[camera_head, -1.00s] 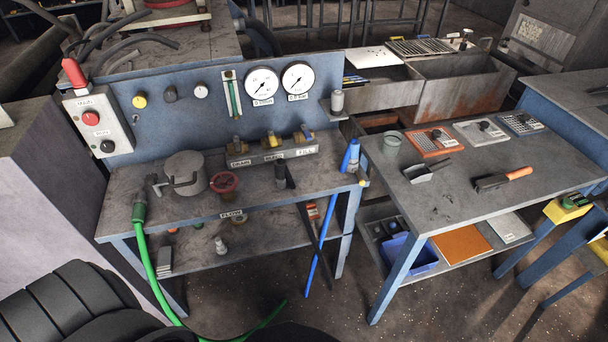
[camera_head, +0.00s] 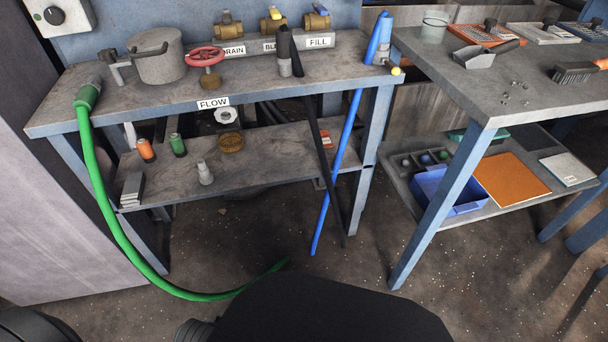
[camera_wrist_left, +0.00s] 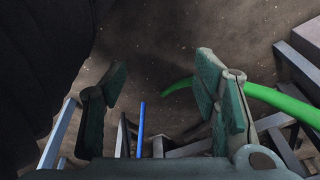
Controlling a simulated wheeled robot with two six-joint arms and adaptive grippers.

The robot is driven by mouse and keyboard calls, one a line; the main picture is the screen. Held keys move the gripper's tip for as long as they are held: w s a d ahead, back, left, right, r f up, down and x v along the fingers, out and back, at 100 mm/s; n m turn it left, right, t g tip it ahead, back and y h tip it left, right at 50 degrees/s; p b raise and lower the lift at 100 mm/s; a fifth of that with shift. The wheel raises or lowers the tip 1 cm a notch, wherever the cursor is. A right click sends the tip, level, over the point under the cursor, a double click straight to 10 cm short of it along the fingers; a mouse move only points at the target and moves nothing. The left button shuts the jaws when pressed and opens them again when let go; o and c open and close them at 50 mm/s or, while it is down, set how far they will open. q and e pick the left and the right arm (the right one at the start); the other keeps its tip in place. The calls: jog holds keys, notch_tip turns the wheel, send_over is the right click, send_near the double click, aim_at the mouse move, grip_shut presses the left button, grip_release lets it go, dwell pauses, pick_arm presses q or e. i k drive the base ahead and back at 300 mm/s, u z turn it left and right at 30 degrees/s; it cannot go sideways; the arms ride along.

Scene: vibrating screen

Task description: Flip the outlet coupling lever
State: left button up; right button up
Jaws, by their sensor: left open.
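A green hose (camera_head: 110,205) hangs from a dark green coupling (camera_head: 88,97) at the bench's left front corner. A small grey handle-like part with a dark knob (camera_head: 113,62) stands just behind this coupling, beside the lidded pot; I cannot tell for sure whether it is the coupling's lever. My left gripper (camera_wrist_left: 162,95) shows in the left wrist view, open and empty above the floor. The green hose (camera_wrist_left: 285,103) passes behind its right finger there, apart as far as I can tell. My right gripper is not in view.
The grey bench (camera_head: 150,97) carries a pot (camera_head: 158,60), a red FLOW handwheel (camera_head: 205,58) and brass valves. A second table (camera_head: 450,75) stands right. The floor in front is mostly clear.

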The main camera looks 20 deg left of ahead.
aim_at(395, 71)
jog(key=u, duration=0.05)
jog(key=k, duration=0.6)
jog(key=z, duration=0.5)
jog(key=i, duration=1.05)
jog(key=z, duration=0.4)
